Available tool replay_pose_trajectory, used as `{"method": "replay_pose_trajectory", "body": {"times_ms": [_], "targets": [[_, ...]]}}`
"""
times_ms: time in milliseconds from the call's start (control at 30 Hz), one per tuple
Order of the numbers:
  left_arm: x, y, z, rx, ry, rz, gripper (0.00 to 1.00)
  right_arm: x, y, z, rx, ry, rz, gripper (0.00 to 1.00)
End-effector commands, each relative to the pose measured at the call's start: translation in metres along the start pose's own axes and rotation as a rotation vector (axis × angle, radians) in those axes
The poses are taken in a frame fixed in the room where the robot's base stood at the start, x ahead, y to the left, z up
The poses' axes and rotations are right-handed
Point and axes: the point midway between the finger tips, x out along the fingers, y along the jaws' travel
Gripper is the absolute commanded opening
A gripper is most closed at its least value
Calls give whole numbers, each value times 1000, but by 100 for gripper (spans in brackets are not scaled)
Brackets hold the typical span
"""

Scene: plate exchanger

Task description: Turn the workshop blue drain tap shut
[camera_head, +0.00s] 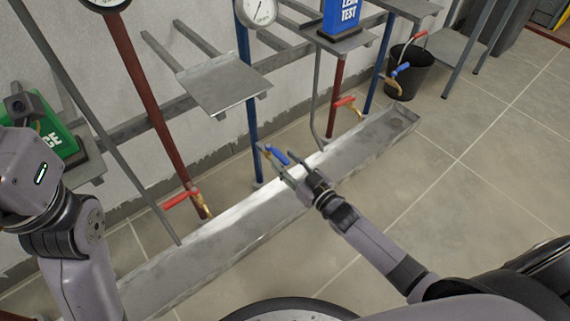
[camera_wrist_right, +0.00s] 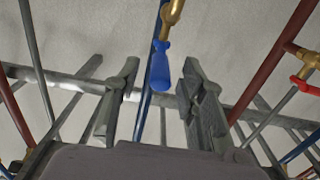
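The blue-handled tap (camera_head: 279,157) is on the blue pipe in the middle of the head view, above the metal trough. In the right wrist view its blue lever (camera_wrist_right: 160,66) hangs from a brass body (camera_wrist_right: 173,12), between and beyond my fingertips. My right gripper (camera_head: 290,169) is at this tap; in the right wrist view it (camera_wrist_right: 160,88) is open, a finger on each side of the lever, with visible gaps. A second blue-handled tap (camera_head: 400,70) is farther right. My left arm shows at the left, but its fingers do not.
Red-handled taps (camera_head: 181,199) (camera_head: 345,101) are on red pipes either side. The trough (camera_head: 215,250) runs below the pipes. A shelf plate (camera_head: 220,84) juts out above, a black bucket (camera_head: 409,72) stands at the back right. The tiled floor on the right is clear.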

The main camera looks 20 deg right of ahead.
Motion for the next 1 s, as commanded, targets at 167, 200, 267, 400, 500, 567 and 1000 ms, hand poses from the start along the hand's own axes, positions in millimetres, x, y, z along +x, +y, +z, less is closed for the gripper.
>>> {"method": "replay_pose_trajectory", "body": {"times_ms": [167, 200, 267, 400, 500, 567, 1000], "targets": [[2, 1, -1, 1, 9, 4, 40, 8, 0, 0, 0, 0, 0, 38], [2, 1, -1, 1, 10, 4, 40, 8, 0, 0, 0, 0, 0, 38], [2, 1, -1, 1, 9, 4, 40, 8, 0, 0, 0, 0, 0, 38], [2, 1, -1, 1, 9, 4, 40, 8, 0, 0, 1, 0, 0, 36], [2, 1, -1, 1, 9, 4, 40, 8, 0, 0, 1, 0, 0, 30], [2, 1, -1, 1, 9, 4, 40, 8, 0, 0, 1, 0, 0, 26], [2, 1, -1, 1, 9, 4, 40, 7, 0, 0, 1, 0, 0, 0]]}}
